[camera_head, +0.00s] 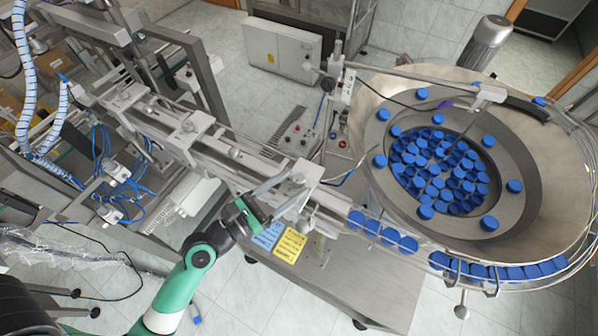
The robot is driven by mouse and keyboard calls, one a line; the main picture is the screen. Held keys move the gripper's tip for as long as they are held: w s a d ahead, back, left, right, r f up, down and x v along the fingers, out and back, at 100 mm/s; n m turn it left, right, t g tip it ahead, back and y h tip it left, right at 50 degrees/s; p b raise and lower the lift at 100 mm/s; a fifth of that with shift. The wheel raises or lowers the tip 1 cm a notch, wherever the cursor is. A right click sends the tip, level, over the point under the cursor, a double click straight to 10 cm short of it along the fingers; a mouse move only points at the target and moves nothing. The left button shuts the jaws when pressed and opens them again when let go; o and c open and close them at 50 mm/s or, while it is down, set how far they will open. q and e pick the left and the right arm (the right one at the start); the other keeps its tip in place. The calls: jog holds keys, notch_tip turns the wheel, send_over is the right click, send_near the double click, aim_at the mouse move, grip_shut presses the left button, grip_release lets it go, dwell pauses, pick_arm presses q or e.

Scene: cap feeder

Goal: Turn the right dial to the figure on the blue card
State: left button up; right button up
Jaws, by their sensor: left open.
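A blue card (268,235) with small print lies on the table beside a yellow card (290,245). The figure on it is too small to read. My left gripper (250,212) is open, just left of and above the blue card in the head view. I cannot tell whether it touches anything. A small control panel (298,138) with several knobs or buttons stands behind the conveyor rail. I cannot tell which of these is the right dial, or its setting. My right gripper is not in view.
A large round feeder bowl (557,200) full of blue caps (425,212) fills the right side. A metal conveyor rail (240,165) runs diagonally between the cards and the control panel. The table front (365,285) right of the cards is clear.

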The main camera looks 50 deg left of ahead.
aim_at(294, 183)
pick_arm(q)
jog(key=shift+w, duration=1.5)
jog(key=shift+c, duration=0.2)
grip_shut()
